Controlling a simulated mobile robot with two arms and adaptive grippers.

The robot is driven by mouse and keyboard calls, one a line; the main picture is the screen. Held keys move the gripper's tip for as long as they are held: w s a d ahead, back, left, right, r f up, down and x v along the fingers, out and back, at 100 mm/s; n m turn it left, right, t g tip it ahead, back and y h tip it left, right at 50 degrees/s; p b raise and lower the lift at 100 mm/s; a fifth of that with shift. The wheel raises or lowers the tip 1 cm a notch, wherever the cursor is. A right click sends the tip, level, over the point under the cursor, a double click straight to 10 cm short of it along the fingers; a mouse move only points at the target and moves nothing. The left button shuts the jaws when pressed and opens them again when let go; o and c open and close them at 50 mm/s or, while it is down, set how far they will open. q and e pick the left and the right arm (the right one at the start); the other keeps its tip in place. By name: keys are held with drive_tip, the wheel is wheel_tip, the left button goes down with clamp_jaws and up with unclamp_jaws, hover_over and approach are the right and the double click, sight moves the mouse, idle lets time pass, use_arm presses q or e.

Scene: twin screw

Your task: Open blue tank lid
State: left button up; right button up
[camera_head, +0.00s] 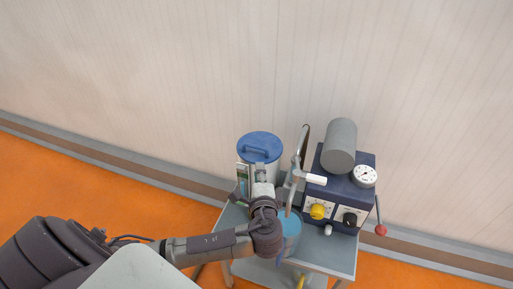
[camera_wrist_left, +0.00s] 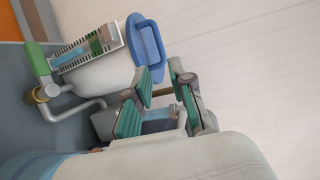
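The blue tank lid (camera_head: 260,145), with a raised handle across it, sits on top of a whitish cylindrical tank (camera_head: 262,172) at the back left of the small table. In the left wrist view, the lid (camera_wrist_left: 147,50) and the pale tank (camera_wrist_left: 103,76) appear tilted. My left gripper (camera_head: 262,188) is in front of the tank, below the lid. In its wrist view, the left gripper (camera_wrist_left: 159,78) has its two green-padded fingers apart, empty between the tips, with the lid just beyond and apparently not held. My right gripper is not in view.
A dark blue machine (camera_head: 347,188) with knobs, a gauge (camera_head: 364,176) and a grey cylinder (camera_head: 340,146) stands right of the tank. A curved metal pipe (camera_head: 300,150) rises between them. A clear bluish container (camera_head: 290,228) sits in front. The wall is close behind.

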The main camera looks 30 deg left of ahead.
sight(257, 148)
use_arm(q)
drive_tip(key=x, duration=1.3)
drive_tip(key=shift+a+f, duration=0.1)
drive_tip(key=shift+a, duration=0.1)
drive_tip(key=shift+c, duration=0.4)
clamp_jaws()
